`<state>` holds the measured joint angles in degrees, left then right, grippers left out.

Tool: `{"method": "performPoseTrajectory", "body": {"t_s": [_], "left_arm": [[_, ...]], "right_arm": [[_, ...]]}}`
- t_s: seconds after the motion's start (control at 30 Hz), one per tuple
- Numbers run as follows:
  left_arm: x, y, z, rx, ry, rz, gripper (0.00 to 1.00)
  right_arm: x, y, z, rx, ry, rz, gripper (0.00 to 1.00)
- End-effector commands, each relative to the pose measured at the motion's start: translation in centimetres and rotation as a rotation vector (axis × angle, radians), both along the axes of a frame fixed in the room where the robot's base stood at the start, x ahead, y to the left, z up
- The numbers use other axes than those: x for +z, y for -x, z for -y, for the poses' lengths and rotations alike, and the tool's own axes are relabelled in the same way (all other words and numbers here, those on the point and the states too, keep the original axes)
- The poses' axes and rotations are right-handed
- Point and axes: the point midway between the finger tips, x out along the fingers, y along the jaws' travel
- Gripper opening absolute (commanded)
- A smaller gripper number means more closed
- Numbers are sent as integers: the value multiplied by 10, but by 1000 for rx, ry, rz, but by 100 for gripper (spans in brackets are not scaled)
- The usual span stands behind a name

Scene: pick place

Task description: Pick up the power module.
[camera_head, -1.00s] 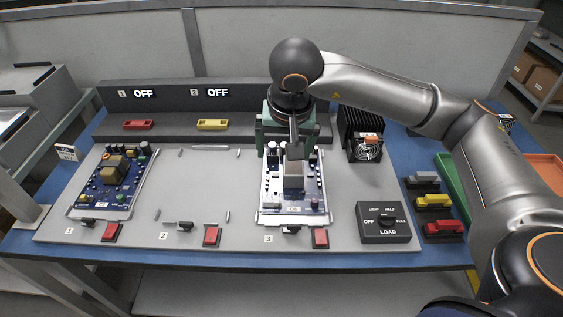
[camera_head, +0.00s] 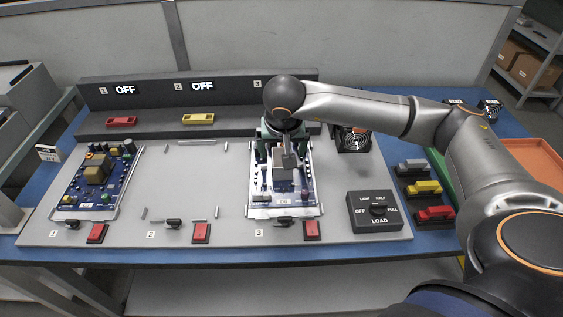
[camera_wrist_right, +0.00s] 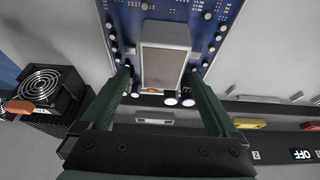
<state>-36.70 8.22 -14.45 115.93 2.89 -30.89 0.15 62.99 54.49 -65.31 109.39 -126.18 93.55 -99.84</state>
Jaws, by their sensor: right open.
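A blue circuit board with a grey block lies at station 3; I take this as the power module (camera_head: 283,178), though a similar board (camera_head: 97,174) lies at station 1. In the right wrist view the grey block (camera_wrist_right: 164,55) stands on the blue board. My right gripper (camera_wrist_right: 163,75) is open, its green fingers reaching down on either side of the block's near end. I cannot tell whether they touch it. In the head view the right gripper (camera_head: 275,150) is low over the far part of the board, and my wrist hides some of it. My left gripper is not in view.
A black box with a fan (camera_head: 354,139) stands to the right of station 3. A load switch box (camera_head: 378,211) is at front right. A dark console (camera_head: 150,97) with OFF displays runs along the back. Station 2 (camera_head: 185,180) is bare of a board.

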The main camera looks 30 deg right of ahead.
Motion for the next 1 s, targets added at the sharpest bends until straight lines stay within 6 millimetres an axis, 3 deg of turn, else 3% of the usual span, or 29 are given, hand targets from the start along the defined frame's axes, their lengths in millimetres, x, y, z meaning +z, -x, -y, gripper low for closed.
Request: {"method": "performPoseTrajectory", "body": {"t_s": [0.1,0.33,1.0], "left_arm": [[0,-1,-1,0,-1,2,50],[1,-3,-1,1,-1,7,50],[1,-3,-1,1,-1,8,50]], "right_arm": [[-9,-2,2,0,0,-2,95],[-9,-3,1,1,-1,-1,95],[-9,-3,1,1,-1,-1,20]]}}
